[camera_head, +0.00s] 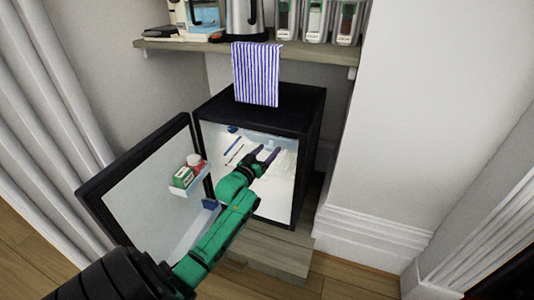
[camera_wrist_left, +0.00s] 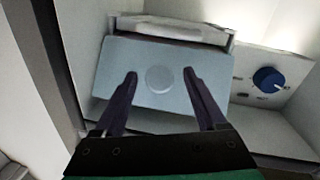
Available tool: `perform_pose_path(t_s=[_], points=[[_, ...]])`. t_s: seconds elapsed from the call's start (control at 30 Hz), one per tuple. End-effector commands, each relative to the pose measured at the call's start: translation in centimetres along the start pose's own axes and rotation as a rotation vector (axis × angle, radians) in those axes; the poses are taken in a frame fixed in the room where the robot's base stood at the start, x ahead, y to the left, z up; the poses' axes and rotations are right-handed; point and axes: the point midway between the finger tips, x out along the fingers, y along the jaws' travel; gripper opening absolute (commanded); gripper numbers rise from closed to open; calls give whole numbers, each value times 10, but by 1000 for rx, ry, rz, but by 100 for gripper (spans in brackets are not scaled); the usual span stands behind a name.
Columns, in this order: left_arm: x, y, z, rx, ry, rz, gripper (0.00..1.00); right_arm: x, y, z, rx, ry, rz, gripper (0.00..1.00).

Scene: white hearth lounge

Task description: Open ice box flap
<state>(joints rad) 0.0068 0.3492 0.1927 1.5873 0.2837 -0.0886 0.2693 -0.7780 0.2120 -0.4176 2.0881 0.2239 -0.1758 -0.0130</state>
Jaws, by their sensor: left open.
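The small black fridge (camera_head: 309,120) stands with its door (camera_head: 140,190) swung open to the left. The ice box flap (camera_wrist_left: 125,65) is a pale blue-grey panel with a round knob (camera_wrist_left: 160,79) in the left wrist view. In the head view my arm and hand partly cover the ice box area. My left gripper (camera_head: 264,156) reaches inside the fridge's upper part. It is open, and in the left wrist view its two dark fingers (camera_wrist_left: 160,78) appear on either side of the knob. I cannot tell whether they touch the flap. My right gripper is not in view.
A blue dial (camera_wrist_left: 268,80) sits on a white panel right of the flap. A door shelf holds a green carton (camera_head: 183,177) and a red-lidded tub (camera_head: 195,161). A wall shelf (camera_head: 190,46) is above; curtains (camera_head: 45,100) are left.

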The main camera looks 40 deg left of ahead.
Motion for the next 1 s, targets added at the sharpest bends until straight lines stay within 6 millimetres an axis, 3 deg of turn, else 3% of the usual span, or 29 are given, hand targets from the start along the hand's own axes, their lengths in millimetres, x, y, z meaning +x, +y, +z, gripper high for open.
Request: perform_pose_path(t_s=[0.03,0.2,0.23,1.0], points=[[0,0,0,0,0,0,70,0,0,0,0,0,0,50],[0,0,0,0,0,0,4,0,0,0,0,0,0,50],[0,0,0,-1,0,0,0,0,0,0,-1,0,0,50],[-1,0,1,-1,-1,0,0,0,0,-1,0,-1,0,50]])
